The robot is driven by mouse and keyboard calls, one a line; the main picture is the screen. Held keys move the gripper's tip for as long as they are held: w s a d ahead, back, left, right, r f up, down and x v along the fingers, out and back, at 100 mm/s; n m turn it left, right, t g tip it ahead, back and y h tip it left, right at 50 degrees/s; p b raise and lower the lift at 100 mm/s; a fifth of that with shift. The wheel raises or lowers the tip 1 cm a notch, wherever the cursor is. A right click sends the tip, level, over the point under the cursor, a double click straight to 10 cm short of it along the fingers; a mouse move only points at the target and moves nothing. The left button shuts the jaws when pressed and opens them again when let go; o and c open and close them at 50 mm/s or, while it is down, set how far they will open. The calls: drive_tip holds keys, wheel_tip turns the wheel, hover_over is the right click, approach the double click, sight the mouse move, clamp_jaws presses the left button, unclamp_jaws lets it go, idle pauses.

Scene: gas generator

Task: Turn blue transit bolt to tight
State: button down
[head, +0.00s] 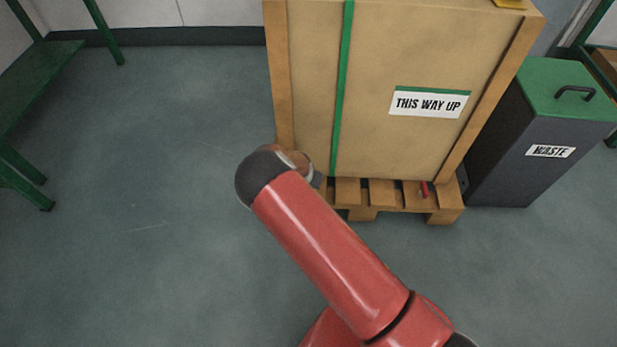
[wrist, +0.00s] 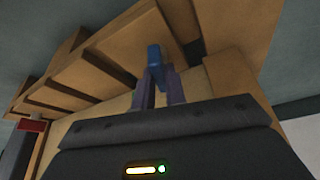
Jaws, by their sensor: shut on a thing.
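The blue transit bolt (wrist: 154,57) shows in the wrist view as a small upright blue piece against the pale wood. My gripper (wrist: 158,76) is shut on it, with one finger on each side of its lower part. The wooden crate (head: 370,60) stands on a pallet (head: 347,191) in the head view. In the head view my red arm reaches toward the crate's lower left corner. My gripper and the blue bolt are hidden there. The bolt's turn angle and tightness cannot be told.
A dark waste bin (head: 500,160) with a green lid stands close to the crate's right. A red piece (head: 424,189) shows at the pallet's right. A green bench (head: 40,75) stands at the far left. The floor (head: 140,200) left of the crate is clear.

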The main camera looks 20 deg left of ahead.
drive_tip(key=m+b, duration=0.1)
drive_tip(key=m+h+b, duration=0.1)
drive_tip(key=shift+a+f+m, duration=0.15)
drive_tip(key=shift+f+m, duration=0.1)
drive_tip(key=shift+m, duration=0.15)
drive_tip(key=m+h+b, duration=0.1)
drive_tip(key=m+b, duration=0.2)
drive_tip(key=b, duration=0.1)
drive_tip(key=shift+w+m+g, duration=0.1)
drive_tip(key=shift+m+g, duration=0.3)
drive_tip(key=m+g+h+b, duration=0.1)
drive_tip(key=m+b, duration=0.2)
drive_tip(key=shift+w+a, duration=0.1)
drive_tip(key=shift+r+m+g+h+b, duration=0.15)
drive_tip(key=shift+m+g+b, duration=0.15)
drive_tip(key=shift+m+b, duration=0.5)
drive_tip(key=shift+r+m+g+h+b, duration=0.15)
drive_tip(key=shift+m+g+b, duration=0.15)
drive_tip(key=shift+m+b, duration=0.45)
drive_tip(key=shift+m, duration=0.35)
drive_tip(key=c, duration=1.4)
unclamp_jaws()
drive_tip(key=shift+c, duration=0.2)
